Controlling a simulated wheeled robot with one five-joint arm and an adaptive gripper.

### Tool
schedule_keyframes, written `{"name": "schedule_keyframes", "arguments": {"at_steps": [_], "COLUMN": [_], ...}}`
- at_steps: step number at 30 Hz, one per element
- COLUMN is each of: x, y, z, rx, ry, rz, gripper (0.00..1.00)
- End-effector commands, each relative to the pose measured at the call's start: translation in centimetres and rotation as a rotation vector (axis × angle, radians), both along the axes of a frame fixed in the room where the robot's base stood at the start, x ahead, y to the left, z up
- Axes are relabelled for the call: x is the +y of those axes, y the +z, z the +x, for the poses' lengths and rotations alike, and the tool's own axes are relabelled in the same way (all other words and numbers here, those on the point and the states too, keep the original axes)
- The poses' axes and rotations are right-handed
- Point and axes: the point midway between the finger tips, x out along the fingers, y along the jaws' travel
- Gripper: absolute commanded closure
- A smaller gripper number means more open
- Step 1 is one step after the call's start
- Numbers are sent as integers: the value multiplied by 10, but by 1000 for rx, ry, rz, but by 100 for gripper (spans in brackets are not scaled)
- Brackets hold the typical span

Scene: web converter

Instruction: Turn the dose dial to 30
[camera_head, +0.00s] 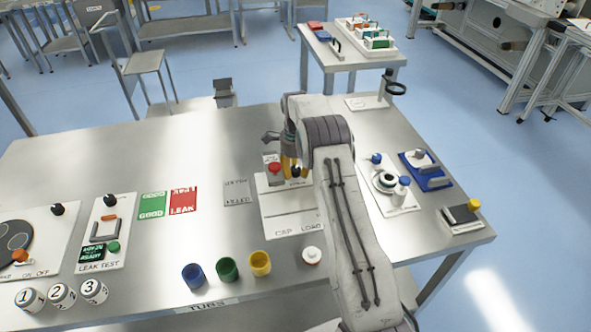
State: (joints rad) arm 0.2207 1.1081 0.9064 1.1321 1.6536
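My arm reaches over the steel table, and my gripper (294,167) points down at the back of the white CAP LOAD panel (292,222). Its yellow fingers are partly hidden by my arm. A small black knob (296,173) shows close to the fingertips; I cannot tell whether they touch it or are shut on it. A red button on a grey box (274,168) is just left of the fingers. No dial marked as the dose dial, and no number 30, can be read in this view. My arm covers part of the panel's right side.
Blue (193,276), green (228,269) and yellow (260,263) cups stand along the front edge beside a white round piece (312,256). A white station (389,184) and a blue tray (437,183) lie right of my arm. Bare table lies behind the GOOD and LEAK cards (168,203).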

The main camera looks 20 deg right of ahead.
Motion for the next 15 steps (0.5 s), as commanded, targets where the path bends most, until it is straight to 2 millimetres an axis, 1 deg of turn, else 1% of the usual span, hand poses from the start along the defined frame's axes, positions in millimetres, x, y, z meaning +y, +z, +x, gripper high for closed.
{"name": "schedule_keyframes", "arguments": {"at_steps": [1,7,15], "x": [0,0,0], "y": [-1,0,2], "z": [0,1,1], "rx": [2,-2,-5], "ry": [1,1,1], "rz": [1,-1,-1], "gripper": [62,45,44]}}
